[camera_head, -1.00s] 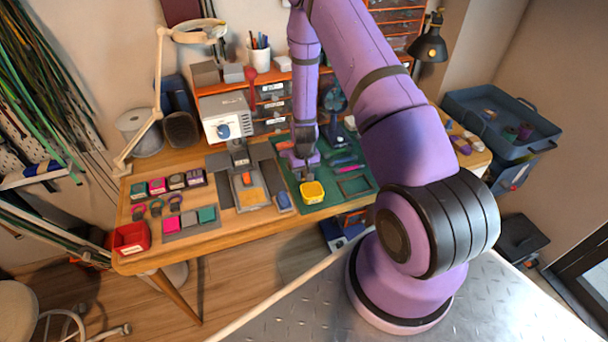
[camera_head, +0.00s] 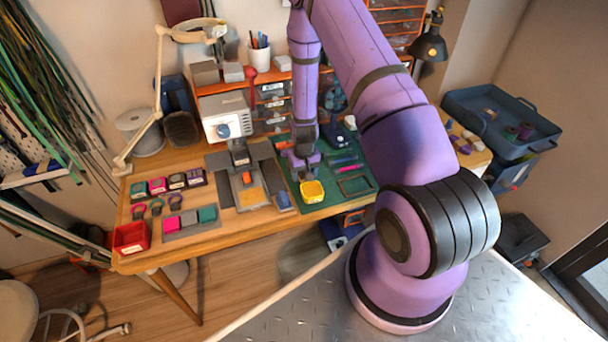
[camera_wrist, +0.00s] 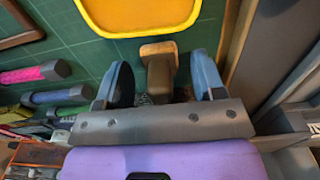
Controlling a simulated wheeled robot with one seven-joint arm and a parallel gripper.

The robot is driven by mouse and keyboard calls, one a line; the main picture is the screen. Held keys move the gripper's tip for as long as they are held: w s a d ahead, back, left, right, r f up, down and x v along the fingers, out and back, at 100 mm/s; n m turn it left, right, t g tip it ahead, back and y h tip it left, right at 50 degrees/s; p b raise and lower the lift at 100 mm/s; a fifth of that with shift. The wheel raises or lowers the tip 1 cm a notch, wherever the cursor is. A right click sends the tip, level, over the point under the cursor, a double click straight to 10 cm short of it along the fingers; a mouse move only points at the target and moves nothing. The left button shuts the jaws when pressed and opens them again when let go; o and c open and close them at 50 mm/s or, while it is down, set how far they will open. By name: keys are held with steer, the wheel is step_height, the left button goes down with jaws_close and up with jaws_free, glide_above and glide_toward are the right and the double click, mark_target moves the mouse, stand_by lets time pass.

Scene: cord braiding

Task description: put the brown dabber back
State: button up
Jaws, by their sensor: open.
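The brown dabber (camera_wrist: 158,62) lies on the green cutting mat (camera_wrist: 100,55), in the middle of the wrist view, its wider wooden end just below the yellow tray. My gripper (camera_wrist: 162,78) is open, with one blue-grey finger on each side of the dabber and visible gaps between. The dabber's near end is partly hidden by my gripper. In the head view my gripper (camera_head: 303,172) is low over the mat, just behind the yellow tray (camera_head: 312,192). The dabber cannot be made out there.
Pink and blue tools (camera_wrist: 35,74) lie left of my gripper in the wrist view. Colour pads (camera_head: 157,186), ring-shaped items (camera_head: 156,207) and a red bin (camera_head: 131,238) stand at the table's left. A press-like device (camera_head: 240,160) stands beside the mat.

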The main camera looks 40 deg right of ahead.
step_height(320, 180, up, 12)
steer(key=shift+f, duration=0.25)
steer(key=s+a+r+n+t, duration=0.1)
steer(key=s+a+r, duration=0.15)
steer(key=r, duration=0.65)
steer(key=s+a+r+t, duration=0.1)
steer(key=a+r, duration=0.2)
steer(key=r, duration=0.6)
steer(key=s+a+r+n+t, duration=0.1)
steer(key=a+r, duration=0.1)
steer(key=r, duration=0.8)
steer(key=s+a+r+t, duration=0.1)
steer(key=s+a+r, duration=0.1)
steer(key=s+r, duration=0.5)
steer(key=s+a+r+n+t, duration=0.1)
steer(key=s+a+r, duration=0.2)
steer(key=s+r, duration=0.5)
steer(key=s, duration=0.7)
steer(key=shift+a, duration=0.3)
